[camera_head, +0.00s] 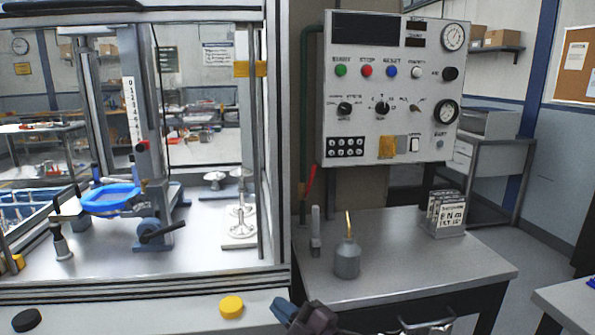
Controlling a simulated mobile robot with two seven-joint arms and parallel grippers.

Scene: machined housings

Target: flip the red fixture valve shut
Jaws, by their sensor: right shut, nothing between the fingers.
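The red valve lever (310,181) stands nearly upright, tilted slightly to the right, on the side of the post between the glazed machine and the control panel. Its lower end meets a thin upright pipe, and the valve body is too small to make out. My right gripper (293,311) is at the bottom edge of the view, shut and empty. It is well below the lever in the picture and apart from it. My left gripper is not in view.
A grey side table (430,255) holds an oil can (347,260), a grey upright tool (315,238) and a rack of cards (446,213). The control panel (390,95) hangs above. The machine frame (283,140) stands left of the lever. Yellow (231,307) and black (26,320) buttons sit on the front ledge.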

